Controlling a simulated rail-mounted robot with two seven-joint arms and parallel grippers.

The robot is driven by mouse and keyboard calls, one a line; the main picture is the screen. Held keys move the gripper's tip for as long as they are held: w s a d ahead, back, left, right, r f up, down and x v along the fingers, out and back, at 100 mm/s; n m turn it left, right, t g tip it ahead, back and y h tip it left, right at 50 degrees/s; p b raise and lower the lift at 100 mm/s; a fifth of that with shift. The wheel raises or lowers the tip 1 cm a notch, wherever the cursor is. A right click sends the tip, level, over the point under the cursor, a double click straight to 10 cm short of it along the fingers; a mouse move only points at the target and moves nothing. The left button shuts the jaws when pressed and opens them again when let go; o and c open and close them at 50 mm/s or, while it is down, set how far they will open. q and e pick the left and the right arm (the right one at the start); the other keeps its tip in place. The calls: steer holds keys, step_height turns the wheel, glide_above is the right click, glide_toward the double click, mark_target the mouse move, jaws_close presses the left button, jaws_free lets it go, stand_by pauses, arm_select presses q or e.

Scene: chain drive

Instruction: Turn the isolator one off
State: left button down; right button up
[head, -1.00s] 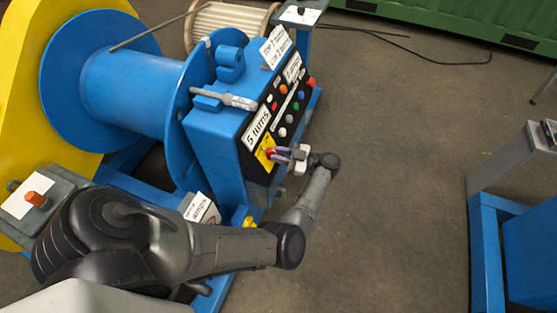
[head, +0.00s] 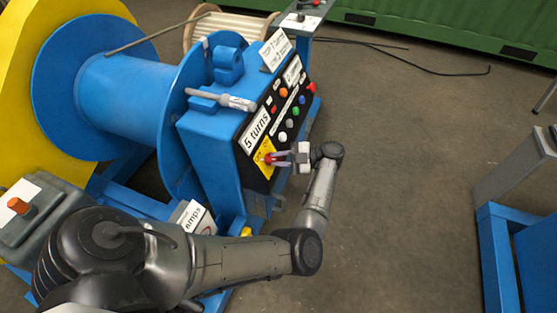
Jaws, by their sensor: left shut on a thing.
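The isolator is a red knob (head: 269,158) on a yellow plate (head: 262,153) at the lower end of the black control panel (head: 277,122). The panel is on the sloping face of the blue winch cabinet (head: 213,137). My left gripper (head: 274,158) reaches in from the right side of the panel and is shut on the red knob. Its fingers partly cover the knob, so its exact angle cannot be told. My right gripper is not in view.
Coloured buttons and lamps sit higher on the panel, with a "5 turns" label (head: 256,129). A blue drum (head: 120,90) stands left of the cabinet. A grey box with an orange knob (head: 18,206) is at the lower left.

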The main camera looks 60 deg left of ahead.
arm_select(q)
steer(key=shift+r, duration=0.1)
steer(key=c, duration=1)
jaws_free()
steer(key=shift+c, duration=0.2)
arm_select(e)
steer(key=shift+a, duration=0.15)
